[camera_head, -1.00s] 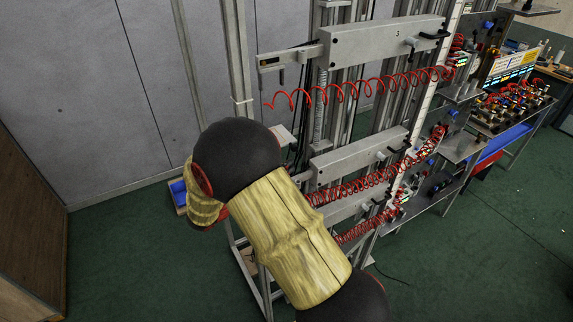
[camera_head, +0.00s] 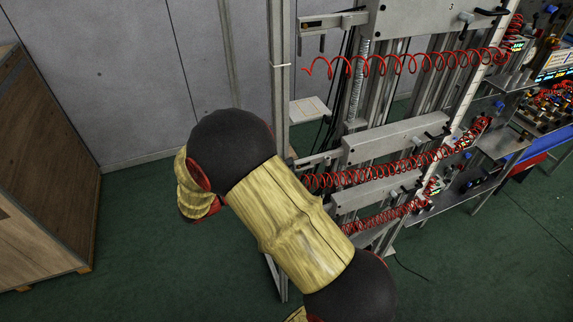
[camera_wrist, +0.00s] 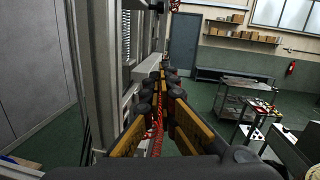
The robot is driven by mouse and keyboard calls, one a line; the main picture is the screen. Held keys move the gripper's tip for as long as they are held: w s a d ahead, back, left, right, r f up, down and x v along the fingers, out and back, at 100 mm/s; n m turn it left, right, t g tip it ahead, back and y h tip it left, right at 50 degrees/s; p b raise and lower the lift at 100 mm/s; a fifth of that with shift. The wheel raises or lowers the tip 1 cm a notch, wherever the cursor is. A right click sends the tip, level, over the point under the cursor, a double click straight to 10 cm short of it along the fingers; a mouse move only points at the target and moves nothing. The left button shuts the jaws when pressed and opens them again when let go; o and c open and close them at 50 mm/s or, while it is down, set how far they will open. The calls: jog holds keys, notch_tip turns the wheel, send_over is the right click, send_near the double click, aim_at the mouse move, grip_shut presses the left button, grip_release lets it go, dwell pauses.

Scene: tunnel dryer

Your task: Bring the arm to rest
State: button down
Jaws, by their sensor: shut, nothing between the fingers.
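My arm (camera_head: 290,215), with yellowish wood-like links and black joints, is folded across the lower middle of the head view. It is bent at a black joint near the centre. In the wrist view my gripper (camera_wrist: 165,75) points forward with its black and yellow fingers together and nothing between them. Its tips are beside the metal frame (camera_wrist: 105,70), and I cannot tell how wide the gap is. The head view does not show the gripper; the arm hides that part.
The metal frame with red coiled hoses (camera_head: 400,65) stands right of my arm. A wooden cabinet (camera_head: 40,170) stands at the left, before a grey wall (camera_head: 90,70). Green floor (camera_head: 140,250) is clear between them. The wrist view shows a grey cart (camera_wrist: 245,95) at the right.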

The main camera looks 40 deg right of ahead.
jog(key=shift+f, duration=0.1)
dwell(0.3)
jog(key=s+a+f+m+g+y+b, duration=0.1)
jog(key=s+a+f+m+y+b, duration=0.15)
jog(key=s+f+m+y, duration=0.35)
jog(key=s+a+f+m+y+b, duration=0.1)
jog(key=s+a+f+m+y, duration=0.2)
jog(key=f, duration=0.4)
jog(key=s+a+f+m+t+y+b, duration=0.3)
jog(key=a+b, duration=0.4)
jog(key=b, duration=0.4)
jog(key=s+a+f+m+t+y+b, duration=0.3)
jog(key=a+m+t+y+b, duration=0.2)
jog(key=b, duration=0.7)
jog(key=a+t+y, duration=0.1)
jog(key=a+t, duration=0.1)
jog(key=shift+a+f+y, duration=0.15)
jog(key=shift+a+y, duration=0.15)
